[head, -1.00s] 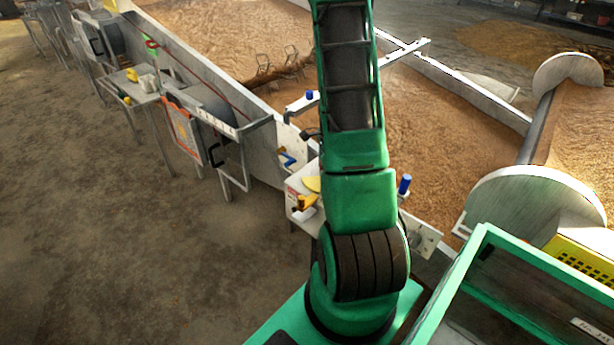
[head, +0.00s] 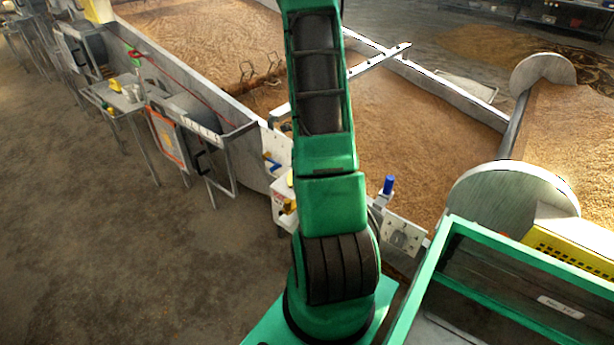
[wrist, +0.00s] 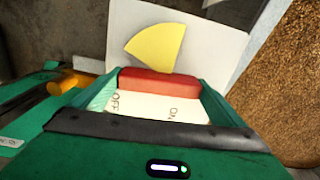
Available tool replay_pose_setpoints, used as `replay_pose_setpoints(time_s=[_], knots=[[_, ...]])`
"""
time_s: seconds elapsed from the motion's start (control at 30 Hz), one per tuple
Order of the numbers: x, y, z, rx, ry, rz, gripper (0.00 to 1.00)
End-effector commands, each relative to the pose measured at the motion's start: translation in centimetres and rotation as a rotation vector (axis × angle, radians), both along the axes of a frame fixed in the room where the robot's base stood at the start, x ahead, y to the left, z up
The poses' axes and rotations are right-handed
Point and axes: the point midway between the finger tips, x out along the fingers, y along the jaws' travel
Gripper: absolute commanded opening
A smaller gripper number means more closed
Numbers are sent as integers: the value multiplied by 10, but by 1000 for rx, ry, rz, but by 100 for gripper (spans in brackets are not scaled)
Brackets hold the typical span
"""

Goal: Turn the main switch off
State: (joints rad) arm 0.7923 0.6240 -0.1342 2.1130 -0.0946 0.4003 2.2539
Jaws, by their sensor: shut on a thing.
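The main switch shows in the wrist view as a white box with a red part (wrist: 158,79) on it. Its white face (wrist: 150,107) reads OFF at left and ON at right. A white plate (wrist: 215,45) with a yellow wedge (wrist: 157,47) stands behind it. My gripper (wrist: 160,88) has its green fingers on both sides of the red part, closed on it. In the head view my gripper is hidden behind my green arm. A white box (head: 280,208) with a yellow piece shows partly left of the arm. I cannot tell which position the switch is in.
A long grey trough wall (head: 185,75) borders the grain bed (head: 420,110). A blue knob (head: 388,185) stands right of my arm. A metal stand (head: 130,105) is at left, with open floor (head: 85,230) in front. A yellow crate (head: 570,252) is at right.

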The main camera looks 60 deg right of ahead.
Motion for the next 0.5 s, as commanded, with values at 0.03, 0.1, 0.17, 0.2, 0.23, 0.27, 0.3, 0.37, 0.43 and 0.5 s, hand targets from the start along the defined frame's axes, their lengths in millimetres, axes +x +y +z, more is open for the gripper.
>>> replay_pose_setpoints(time_s=[0.03,0.1,0.17,0.2,0.23,0.27,0.3,0.37,0.43,0.5], knots=[[9,-1,3,-6,-17,-11,54],[9,-1,3,-6,-17,-38,54],[9,-1,3,-5,-17,-56,54],[10,-1,3,-5,-17,-67,54],[10,-1,3,-5,-17,-74,54],[10,-1,3,-5,-17,-79,54],[10,-1,3,-5,-17,-85,54],[10,-1,3,-5,-17,-92,53],[10,-1,3,-5,-16,-98,53],[10,-1,3,-5,-16,-100,53]])
